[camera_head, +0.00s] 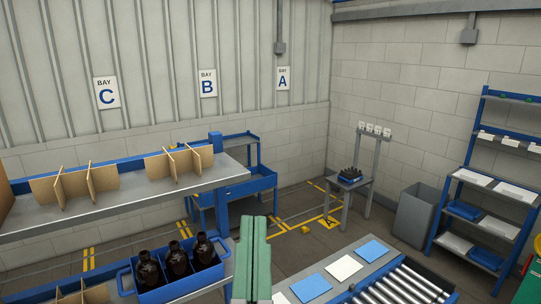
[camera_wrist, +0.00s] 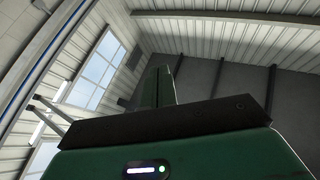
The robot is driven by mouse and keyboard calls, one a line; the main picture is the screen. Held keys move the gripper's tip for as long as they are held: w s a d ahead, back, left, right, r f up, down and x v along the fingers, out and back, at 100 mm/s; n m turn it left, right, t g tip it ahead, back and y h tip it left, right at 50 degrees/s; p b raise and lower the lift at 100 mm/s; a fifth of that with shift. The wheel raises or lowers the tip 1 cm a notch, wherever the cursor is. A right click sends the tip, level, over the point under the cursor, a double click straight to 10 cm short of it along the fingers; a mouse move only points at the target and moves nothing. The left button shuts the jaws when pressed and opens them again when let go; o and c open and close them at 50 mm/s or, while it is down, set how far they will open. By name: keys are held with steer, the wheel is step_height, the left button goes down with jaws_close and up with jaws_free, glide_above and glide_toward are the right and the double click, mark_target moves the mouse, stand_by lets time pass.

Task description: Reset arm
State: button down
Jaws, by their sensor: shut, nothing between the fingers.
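In the wrist view, my gripper (camera_wrist: 163,70) has green fingers closed together, with nothing between them. It points up toward the ceiling and windows, away from any object. In the head view, a green, seamed part of my arm stands upright at the bottom centre; I cannot tell if it includes the fingertips. Three dark amber bottles (camera_head: 177,262) stand upright in a blue tote (camera_head: 172,291) at the lower left, to the left of my arm and apart from it.
A grey shelf (camera_head: 120,206) with cardboard dividers (camera_head: 102,180) runs along the left. A roller conveyor (camera_head: 400,287) and blue and white mats (camera_head: 343,267) lie to the right. A small table (camera_head: 351,183), a grey bin (camera_head: 414,214) and a blue rack (camera_head: 480,190) stand farther back.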

steer(key=shift+n+t, duration=0.4)
steer(key=shift+t, duration=0.3)
steer(key=s+r, duration=0.1)
steer(key=s+d+r, duration=0.1)
steer(key=s+r, duration=0.1)
steer(key=shift+s+d, duration=0.2)
steer(key=shift+s, duration=0.1)
